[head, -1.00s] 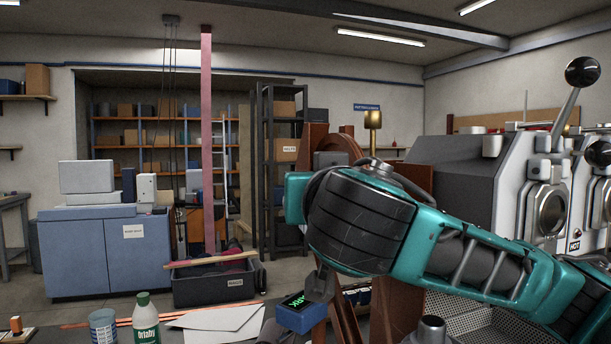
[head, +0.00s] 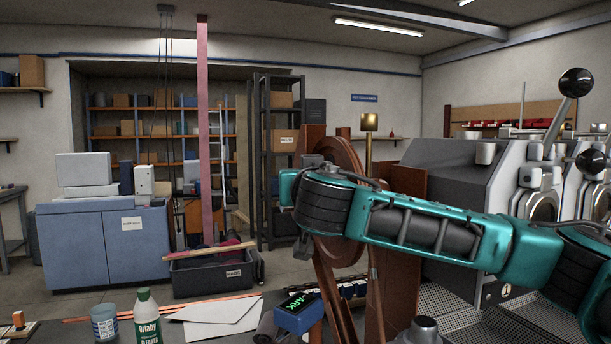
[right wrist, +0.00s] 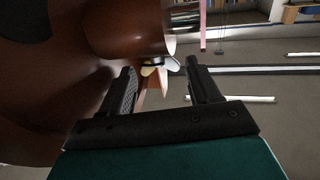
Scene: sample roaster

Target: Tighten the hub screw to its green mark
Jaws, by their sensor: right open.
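A brown wheel (head: 342,190) stands upright in the head view, partly hidden behind my right arm. In the right wrist view its brown hub (right wrist: 128,28) is close up. A small winged piece with pale and dark parts (right wrist: 157,66), which looks like the hub screw, sits at the hub's end. My right gripper (right wrist: 160,68) is open, with one finger on each side of this piece; I cannot tell whether they touch it. In the head view the jaws are mostly hidden by the wrist. I make out no green mark. My left gripper is not in view.
A grey roaster (head: 455,190) with black-knobbed levers stands at right. A crate (head: 212,272) is on the floor.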

